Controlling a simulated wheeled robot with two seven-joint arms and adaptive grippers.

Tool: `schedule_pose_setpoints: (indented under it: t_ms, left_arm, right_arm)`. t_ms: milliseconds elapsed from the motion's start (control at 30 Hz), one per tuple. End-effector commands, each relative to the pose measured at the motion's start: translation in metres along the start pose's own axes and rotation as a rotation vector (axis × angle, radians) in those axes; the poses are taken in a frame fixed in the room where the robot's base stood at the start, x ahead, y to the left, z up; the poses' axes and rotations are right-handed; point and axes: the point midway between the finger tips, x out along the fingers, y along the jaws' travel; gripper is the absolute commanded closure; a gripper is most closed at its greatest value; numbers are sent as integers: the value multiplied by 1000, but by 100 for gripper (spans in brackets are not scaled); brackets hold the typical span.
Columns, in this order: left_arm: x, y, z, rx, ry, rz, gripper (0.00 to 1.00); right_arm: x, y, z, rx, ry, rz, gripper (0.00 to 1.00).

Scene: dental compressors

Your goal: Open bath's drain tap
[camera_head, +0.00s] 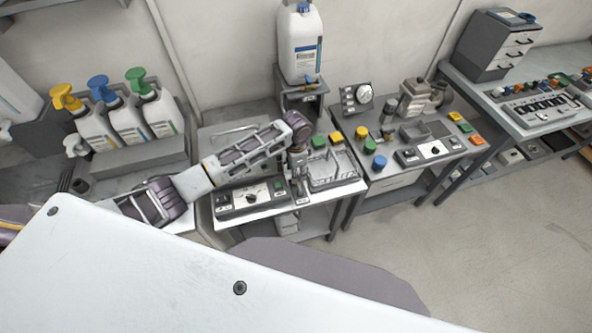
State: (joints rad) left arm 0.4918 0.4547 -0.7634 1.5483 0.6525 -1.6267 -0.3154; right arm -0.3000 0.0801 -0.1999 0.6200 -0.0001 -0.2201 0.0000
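My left arm reaches in from the left over the middle bench, and its gripper (297,163) points down at the bench between a control box and a wire rack. The fingers are small and partly hidden by the wrist, so I cannot tell whether they are open or shut. A grey control box with a dial (250,198) sits at the bench's front, left of the gripper. The wire rack (330,169) sits just to its right. My forearm covers much of the bench behind the box. I cannot make out the bath's drain tap clearly. My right gripper is not in view.
A white jug (301,45) stands on a raised stand (302,97) behind. Pump bottles (120,123) stand at left. The right bench holds a gauge panel (357,98), a blue-capped jar (379,163) and a switch box (433,151). Floor (500,220) at right is clear.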

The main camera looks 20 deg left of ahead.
Motion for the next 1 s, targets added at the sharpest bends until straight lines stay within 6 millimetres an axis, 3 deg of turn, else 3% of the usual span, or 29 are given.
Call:
schedule_pose_setpoints:
  t_ms: [433, 467, 600, 1000]
  left_arm:
    - [-1, -1, 0, -15, 1, -1, 78]
    - [-1, -1, 0, -15, 1, -1, 51]
    - [-1, -1, 0, -14, 1, -1, 33]
    - [-1, 0, 0, -13, 0, 0, 32]
  right_arm:
    - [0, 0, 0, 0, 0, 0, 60]
    - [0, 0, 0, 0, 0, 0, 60]
    - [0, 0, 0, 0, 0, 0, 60]
    - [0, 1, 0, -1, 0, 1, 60]
